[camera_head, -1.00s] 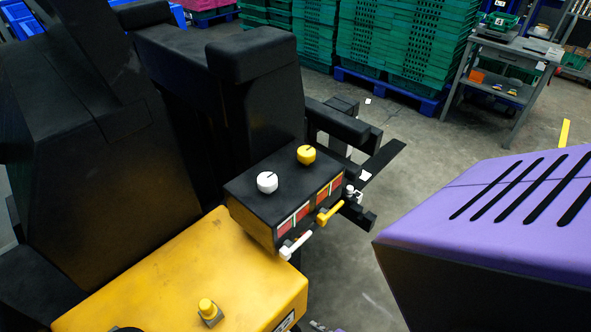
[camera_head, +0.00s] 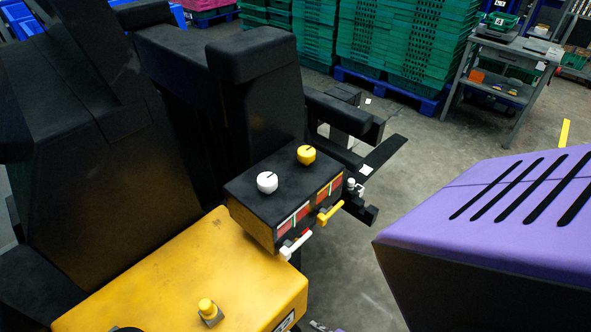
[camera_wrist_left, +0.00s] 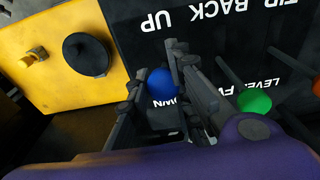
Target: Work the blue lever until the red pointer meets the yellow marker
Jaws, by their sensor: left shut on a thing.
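The blue lever's round knob (camera_wrist_left: 162,84) shows in the left wrist view, between the dark fingers of my left gripper (camera_wrist_left: 155,70). The gripper is shut on it, with one finger at each side. The lever's shaft is hidden. The black panel around it carries white lettering, including "TIP BACK UP" and part of "DOWN". A green knob (camera_wrist_left: 254,101) stands to the right of the gripper. I cannot make out the red pointer or the yellow marker with certainty in either view. My right gripper is not in view.
In the head view, a black console (camera_head: 250,190) bears a white knob (camera_head: 267,182), a yellow knob (camera_head: 306,154) and small white and yellow handles. A yellow housing (camera_head: 170,285) lies in front. Green crates (camera_head: 385,45) and a grey workbench (camera_head: 515,48) stand behind.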

